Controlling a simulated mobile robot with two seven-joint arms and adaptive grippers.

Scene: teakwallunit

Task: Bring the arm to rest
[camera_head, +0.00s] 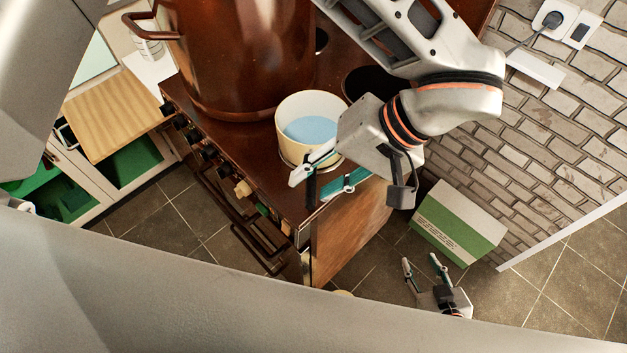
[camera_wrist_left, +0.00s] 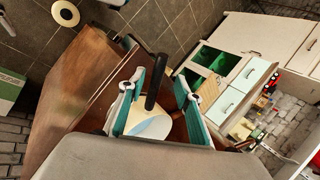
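A cream saucepan (camera_head: 310,110) with a light-blue inside stands on the brown stove top. In the left wrist view the saucepan (camera_wrist_left: 150,125) is partly hidden by my wrist, and its dark handle (camera_wrist_left: 156,82) shows between the fingers. My left gripper (camera_head: 318,187) is open at the stove's corner, beside the pan; its fingers (camera_wrist_left: 160,92) are wide apart, with visible gaps on both sides of the handle. My right gripper (camera_head: 424,263) is open and empty, low over the tiled floor near the green and white box.
A large copper pot (camera_head: 240,60) stands on the stove (camera_head: 230,155) behind the saucepan. A green and white box (camera_head: 455,224) stands on the floor against the brick wall (camera_head: 535,150). A wooden board (camera_head: 115,115) lies on the counter at left. Tiled floor is open at lower right.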

